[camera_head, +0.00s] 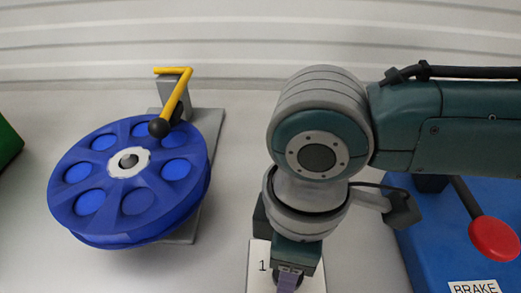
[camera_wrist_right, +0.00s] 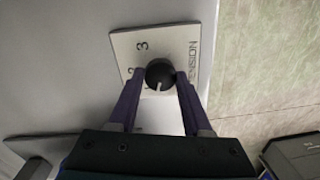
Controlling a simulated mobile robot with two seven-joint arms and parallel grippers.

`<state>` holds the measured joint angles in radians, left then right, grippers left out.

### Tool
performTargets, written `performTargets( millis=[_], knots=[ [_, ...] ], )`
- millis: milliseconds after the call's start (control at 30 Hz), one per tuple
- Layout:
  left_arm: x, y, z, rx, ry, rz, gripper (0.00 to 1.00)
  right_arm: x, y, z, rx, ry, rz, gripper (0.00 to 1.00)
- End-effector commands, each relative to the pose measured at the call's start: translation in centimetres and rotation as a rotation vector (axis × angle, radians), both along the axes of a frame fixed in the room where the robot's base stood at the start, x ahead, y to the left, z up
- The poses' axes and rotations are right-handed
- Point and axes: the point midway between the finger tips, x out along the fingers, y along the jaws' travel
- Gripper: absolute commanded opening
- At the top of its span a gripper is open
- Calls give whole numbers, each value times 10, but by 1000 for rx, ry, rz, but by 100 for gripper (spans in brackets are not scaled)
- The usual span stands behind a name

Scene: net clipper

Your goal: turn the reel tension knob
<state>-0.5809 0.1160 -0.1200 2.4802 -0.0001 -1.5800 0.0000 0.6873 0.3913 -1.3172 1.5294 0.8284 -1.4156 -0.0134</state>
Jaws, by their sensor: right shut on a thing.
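The black tension knob (camera_wrist_right: 160,72) sits on a white plate (camera_wrist_right: 125,45) marked with the numbers 2 and 3 and the word TENSION. A pale pointer line on the knob points toward the bottom of the right wrist view. My right gripper (camera_wrist_right: 158,76) is shut on the knob, one purple finger on each side. In the head view, my right gripper (camera_head: 289,280) reaches down over the same plate (camera_head: 257,258), where a 1 shows. The knob is mostly hidden there by the gripper. My left gripper is not in view.
A blue reel (camera_head: 130,213) with a yellow crank (camera_head: 177,92) stands at the left on a grey mount. A blue box (camera_head: 430,250) with a red-knobbed lever (camera_head: 494,239) and a BRAKE label is at the right. A green object (camera_head: 8,145) is at the left edge.

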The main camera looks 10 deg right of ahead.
Motion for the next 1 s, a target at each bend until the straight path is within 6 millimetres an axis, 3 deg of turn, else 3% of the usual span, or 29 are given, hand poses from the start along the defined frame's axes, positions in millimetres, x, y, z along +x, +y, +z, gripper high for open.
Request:
performTargets(
  millis=[100,533,1000],
  knots=[
    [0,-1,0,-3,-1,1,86,0,0,0,0,1,0,0],
    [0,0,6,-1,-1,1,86,0,0,2,1,2,71,0],
    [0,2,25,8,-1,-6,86,-1,2,2,2,1,459,0]
  ],
)
